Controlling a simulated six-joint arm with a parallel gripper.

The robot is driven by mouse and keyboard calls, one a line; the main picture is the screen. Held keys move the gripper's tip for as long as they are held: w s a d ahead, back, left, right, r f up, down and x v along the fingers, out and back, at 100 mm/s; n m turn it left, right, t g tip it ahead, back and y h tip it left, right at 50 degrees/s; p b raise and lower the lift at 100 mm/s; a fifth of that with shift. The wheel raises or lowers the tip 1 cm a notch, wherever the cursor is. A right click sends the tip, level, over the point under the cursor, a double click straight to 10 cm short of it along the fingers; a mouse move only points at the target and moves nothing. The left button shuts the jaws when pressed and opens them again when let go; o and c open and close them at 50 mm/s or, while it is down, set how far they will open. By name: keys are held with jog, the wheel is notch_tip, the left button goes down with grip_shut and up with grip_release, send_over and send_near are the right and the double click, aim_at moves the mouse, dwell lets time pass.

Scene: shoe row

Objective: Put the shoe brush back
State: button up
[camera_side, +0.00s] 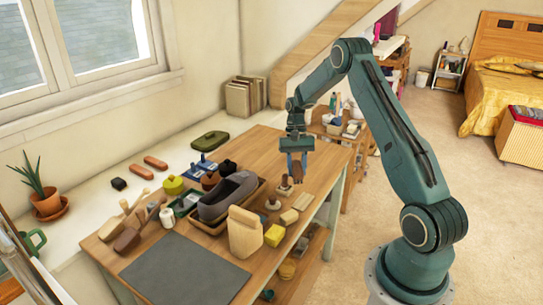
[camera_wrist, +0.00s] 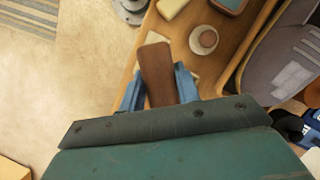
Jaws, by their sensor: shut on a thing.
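My gripper (camera_side: 297,170) hangs over the right back part of the wooden table in the side view. In the wrist view its two blue fingers (camera_wrist: 158,85) are shut on a brown wooden brush (camera_wrist: 156,70), which sticks out past the fingertips. Its bristles are hard to make out from above. In the side view the brush is small and partly covered by the fingers; it appears to be above the tabletop, close to a small knobbed piece (camera_side: 285,186). The same kind of round, brown-topped piece shows beside the brush in the wrist view (camera_wrist: 204,40).
A grey shoe (camera_side: 228,198) sits in a wooden tray left of my gripper. A grey mat (camera_side: 185,272) lies in front. The back of the tabletop (camera_side: 262,150) is clear.

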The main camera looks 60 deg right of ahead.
jog(key=s+m, duration=0.1)
jog(key=m, duration=0.1)
jog(key=s+m+t+y, duration=0.1)
jog(key=m, duration=0.1)
jog(key=s+m+t, duration=0.1)
jog(key=m, duration=0.1)
jog(key=shift+s+a+f, duration=0.25)
jog(key=shift+a, duration=0.05)
jog(key=shift+f, duration=0.1)
jog(key=shift+f, duration=3.3)
jog(key=shift+f, duration=0.55)
jog(key=o, duration=1.2)
